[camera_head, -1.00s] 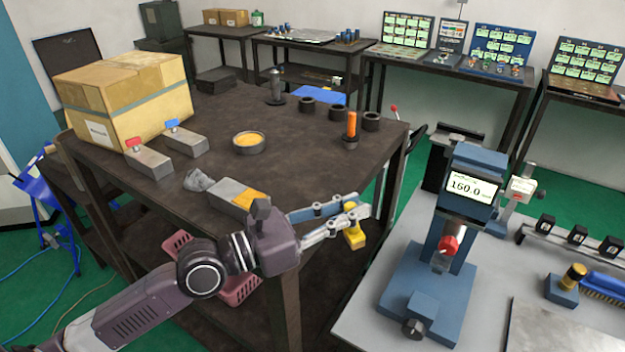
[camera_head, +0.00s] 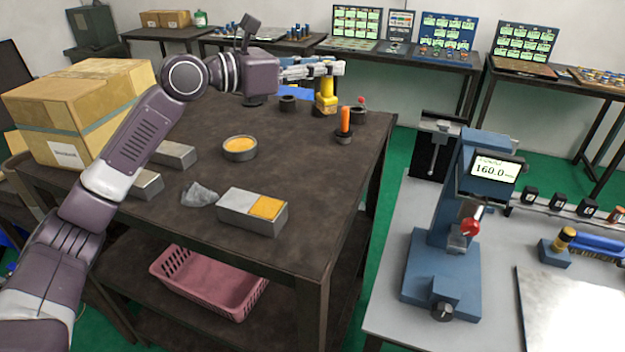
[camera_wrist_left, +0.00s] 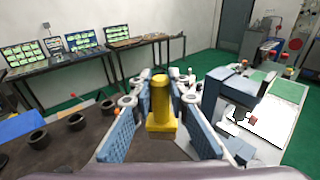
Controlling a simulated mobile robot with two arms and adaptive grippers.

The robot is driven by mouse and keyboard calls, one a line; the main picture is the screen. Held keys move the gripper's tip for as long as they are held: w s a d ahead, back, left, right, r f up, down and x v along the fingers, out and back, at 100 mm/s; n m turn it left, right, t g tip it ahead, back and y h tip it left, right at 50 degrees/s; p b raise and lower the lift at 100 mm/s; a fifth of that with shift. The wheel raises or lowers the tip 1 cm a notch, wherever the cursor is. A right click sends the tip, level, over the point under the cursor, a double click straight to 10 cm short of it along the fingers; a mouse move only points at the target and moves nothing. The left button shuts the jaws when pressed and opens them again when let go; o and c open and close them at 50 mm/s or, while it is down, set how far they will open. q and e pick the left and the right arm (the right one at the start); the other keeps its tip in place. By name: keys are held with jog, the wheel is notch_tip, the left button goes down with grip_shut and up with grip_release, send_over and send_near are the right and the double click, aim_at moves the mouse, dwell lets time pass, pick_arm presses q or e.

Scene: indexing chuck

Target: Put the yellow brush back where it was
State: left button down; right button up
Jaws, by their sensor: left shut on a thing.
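The yellow brush (camera_head: 326,92) is held upright between the fingers of my left gripper (camera_head: 330,68), over the far right part of the dark table (camera_head: 300,165). In the left wrist view the brush (camera_wrist_left: 161,103) stands between the two blue finger pads, with its wider block end down. Black ring holders (camera_head: 288,103) stand on the table near it, and an orange-handled tool (camera_head: 345,120) stands upright in another holder. I cannot tell whether the brush touches anything below it. My right gripper is not in view.
A cardboard box (camera_head: 70,115) stands at the table's left. A round dish with orange content (camera_head: 240,149), a grey and orange block (camera_head: 252,211) and a crumpled grey cloth (camera_head: 199,194) lie on the table. A blue gauge stand (camera_head: 440,225) is on the right bench.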

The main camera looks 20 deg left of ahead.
pick_arm(q)
jog(key=shift+w+a+r, duration=0.1)
jog(key=shift+a+r, duration=0.4)
jog(key=shift+r, duration=0.35)
notch_tip(320, 180, down, 19)
jog(key=shift+d+f, duration=0.1)
jog(key=shift+d, duration=0.05)
jog(key=shift+w+f, duration=0.1)
jog(key=shift+f, duration=0.15)
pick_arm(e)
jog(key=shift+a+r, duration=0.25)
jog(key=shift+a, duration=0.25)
pick_arm(q)
jog(key=shift+f, duration=0.1)
jog(key=c, duration=1.8)
grip_release()
jog(key=shift+c, duration=0.2)
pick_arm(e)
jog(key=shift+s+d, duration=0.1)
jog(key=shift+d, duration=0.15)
